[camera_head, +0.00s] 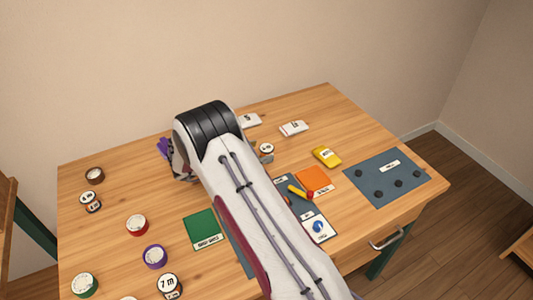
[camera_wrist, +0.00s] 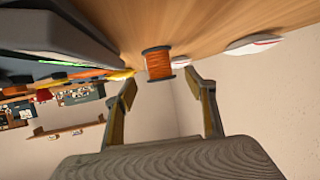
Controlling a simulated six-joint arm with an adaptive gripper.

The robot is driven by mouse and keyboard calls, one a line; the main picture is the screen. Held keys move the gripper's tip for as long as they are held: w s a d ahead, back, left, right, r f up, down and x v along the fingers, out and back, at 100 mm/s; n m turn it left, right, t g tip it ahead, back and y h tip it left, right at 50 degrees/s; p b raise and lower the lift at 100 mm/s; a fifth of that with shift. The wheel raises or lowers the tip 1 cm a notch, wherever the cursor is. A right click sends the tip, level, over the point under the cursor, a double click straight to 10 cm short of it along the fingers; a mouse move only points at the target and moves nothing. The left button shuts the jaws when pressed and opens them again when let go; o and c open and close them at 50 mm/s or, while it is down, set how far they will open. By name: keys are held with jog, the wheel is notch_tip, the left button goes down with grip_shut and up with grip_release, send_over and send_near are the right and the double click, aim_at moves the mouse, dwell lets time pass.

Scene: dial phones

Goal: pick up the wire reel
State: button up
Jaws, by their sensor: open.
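The wire reel (camera_wrist: 158,63), orange wire between dark flanges, stands on the wooden table in the wrist view, which is upside down. My gripper (camera_wrist: 161,84) is open. Its two fingers point toward the reel, one on each side of the line to it; the reel appears just beyond the fingertips, and I cannot tell any contact. In the head view my arm covers the gripper and I cannot make out the orange reel there.
On the table (camera_head: 110,235) stand several round dial pieces at the left, a green card (camera_head: 202,227), an orange card (camera_head: 313,179), a yellow packet (camera_head: 327,156) and a blue-grey mat (camera_head: 385,185). White objects lie at the back, one (camera_head: 294,128) right of my arm.

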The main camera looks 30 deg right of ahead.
aim_at(261, 151)
jog(key=shift+x, duration=2.2)
jog(key=c, duration=1.3)
